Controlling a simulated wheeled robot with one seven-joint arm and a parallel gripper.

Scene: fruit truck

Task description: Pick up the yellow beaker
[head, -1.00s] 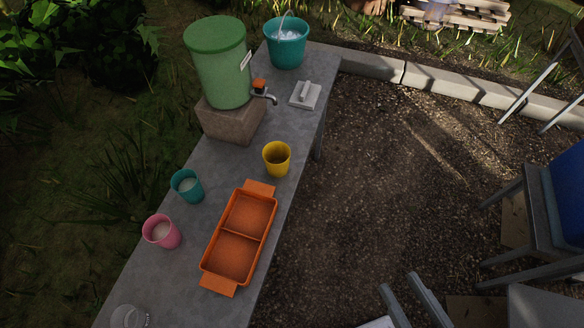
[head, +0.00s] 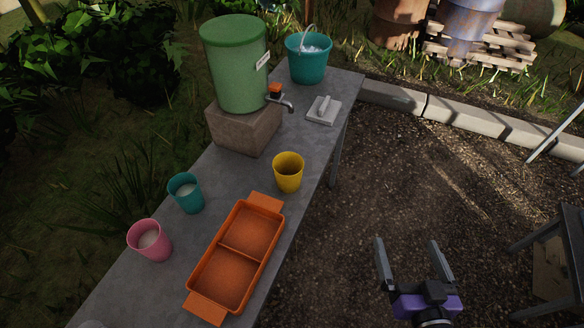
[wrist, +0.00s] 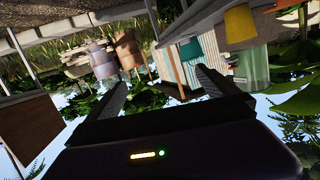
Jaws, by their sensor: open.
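The yellow beaker (head: 288,173) stands upright on the grey table near its right edge, just above the orange tray in the head view. It looks empty. In the wrist view it shows tilted at the upper right (wrist: 240,23). My gripper (head: 408,242) is open and empty, off the table's right side over the gravel, to the right of the beaker and apart from it. Its two fingers also show in the wrist view (wrist: 162,74) with nothing between them.
A chair (head: 560,250) stands at right.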

